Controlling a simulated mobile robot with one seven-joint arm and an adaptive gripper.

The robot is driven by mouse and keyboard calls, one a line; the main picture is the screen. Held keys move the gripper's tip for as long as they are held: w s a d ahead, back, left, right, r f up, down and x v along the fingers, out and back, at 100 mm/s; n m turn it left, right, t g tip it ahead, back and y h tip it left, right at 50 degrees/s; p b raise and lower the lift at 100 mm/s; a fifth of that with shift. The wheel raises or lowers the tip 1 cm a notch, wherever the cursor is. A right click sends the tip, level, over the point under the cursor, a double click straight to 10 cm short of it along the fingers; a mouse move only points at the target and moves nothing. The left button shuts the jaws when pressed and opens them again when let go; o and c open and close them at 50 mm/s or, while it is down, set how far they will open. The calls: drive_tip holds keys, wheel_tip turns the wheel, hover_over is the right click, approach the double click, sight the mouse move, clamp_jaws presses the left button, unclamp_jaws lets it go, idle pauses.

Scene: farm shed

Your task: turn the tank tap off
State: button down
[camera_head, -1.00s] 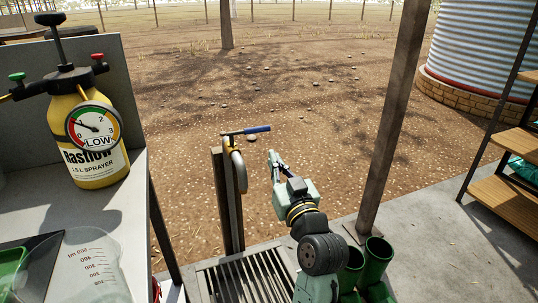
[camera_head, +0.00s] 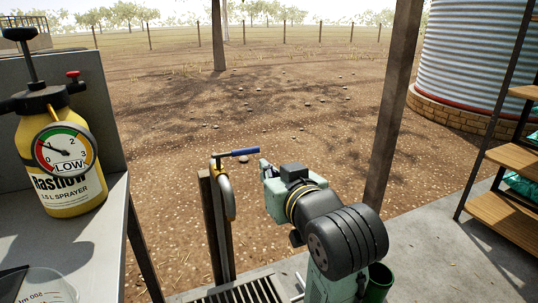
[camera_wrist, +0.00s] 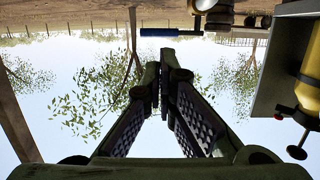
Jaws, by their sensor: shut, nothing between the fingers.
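The tap has a blue lever handle (camera_head: 240,152) on top that lies roughly level and points right. Its brass curved spout (camera_head: 227,198) hangs beside a post (camera_head: 208,225). My gripper (camera_head: 265,168) is just right of and slightly below the lever's free end in the head view, with its fingers partly hidden behind its own body. In the wrist view the gripper (camera_wrist: 161,78) shows its two fingers drawn together at the tips with nothing between them. The blue lever (camera_wrist: 170,32) lies across the view beyond the fingertips, apart from them in the picture.
A bench (camera_head: 115,205) with a yellow sprayer (camera_head: 60,175) stands at the left. A post (camera_head: 392,120), wooden shelves (camera_head: 505,215) and a corrugated tank (camera_head: 470,65) are at the right. Green boots (camera_head: 378,283) stand below my arm. A floor grate (camera_head: 245,292) lies below the tap.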

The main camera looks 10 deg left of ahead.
sight(245, 152)
drive_tip(key=p+x, duration=1.1)
drive_tip(key=x, duration=0.2)
drive_tip(key=shift+w+a+f+p, duration=0.15)
drive_tip(key=shift+w+a+p, duration=0.15)
drive_tip(key=shift+p, duration=0.1)
drive_tip(key=shift+d, duration=0.1)
